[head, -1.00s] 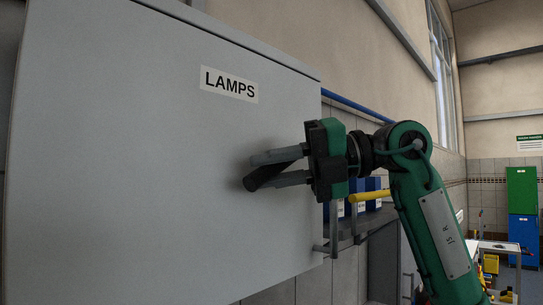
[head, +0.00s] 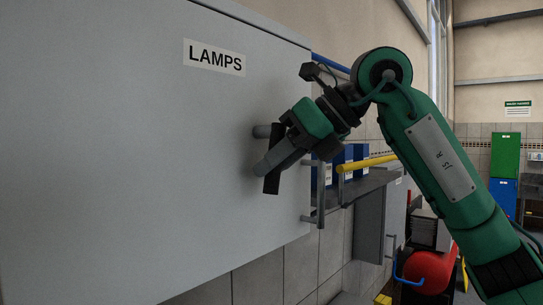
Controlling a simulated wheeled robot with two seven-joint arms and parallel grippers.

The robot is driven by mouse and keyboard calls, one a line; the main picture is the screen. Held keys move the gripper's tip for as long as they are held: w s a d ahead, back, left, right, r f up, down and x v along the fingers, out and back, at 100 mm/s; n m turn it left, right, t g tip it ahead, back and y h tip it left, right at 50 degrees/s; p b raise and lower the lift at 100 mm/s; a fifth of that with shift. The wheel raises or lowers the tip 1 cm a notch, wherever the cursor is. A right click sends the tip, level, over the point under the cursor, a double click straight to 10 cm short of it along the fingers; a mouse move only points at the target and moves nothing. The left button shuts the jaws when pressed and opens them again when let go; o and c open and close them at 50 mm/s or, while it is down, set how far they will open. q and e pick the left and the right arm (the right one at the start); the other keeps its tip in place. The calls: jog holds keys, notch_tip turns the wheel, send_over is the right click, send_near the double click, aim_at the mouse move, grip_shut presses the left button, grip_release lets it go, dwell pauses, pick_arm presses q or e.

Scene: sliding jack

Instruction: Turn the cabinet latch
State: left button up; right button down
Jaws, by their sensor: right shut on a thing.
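A grey cabinet door (head: 120,150) labelled LAMPS fills the left of the head view. The cabinet latch (head: 271,183) is a dark bar near the door's right edge. It stands close to upright, its lower end showing below the fingers. My right gripper (head: 264,148) is shut on the latch, with one grey finger on each side of it. The gripper is tilted and partly hides the latch's middle and upper part. My left gripper is not in view.
A shelf with blue binders (head: 352,155) and a yellow bar (head: 368,162) lies behind the gripper, right of the cabinet. Below it are a red cylinder (head: 428,270) and a grey cabinet with a handle. Green and blue lockers (head: 504,155) stand far right.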

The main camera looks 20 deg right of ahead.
jog(key=shift+w+d+f+n+t+h, duration=0.2)
jog(key=shift+d+n+t+h, duration=0.25)
jog(key=shift+h, duration=0.35)
jog(key=shift+w, duration=0.1)
jog(key=c, duration=1.3)
grip_release()
jog(key=shift+w, duration=0.1)
jog(key=shift+o, duration=0.2)
jog(key=shift+r, duration=0.1)
jog(key=b+v, duration=0.3)
jog(key=v, duration=1)
jog(key=shift+s+r, duration=0.2)
jog(key=shift+r, duration=0.05)
jog(key=shift+d, duration=0.1)
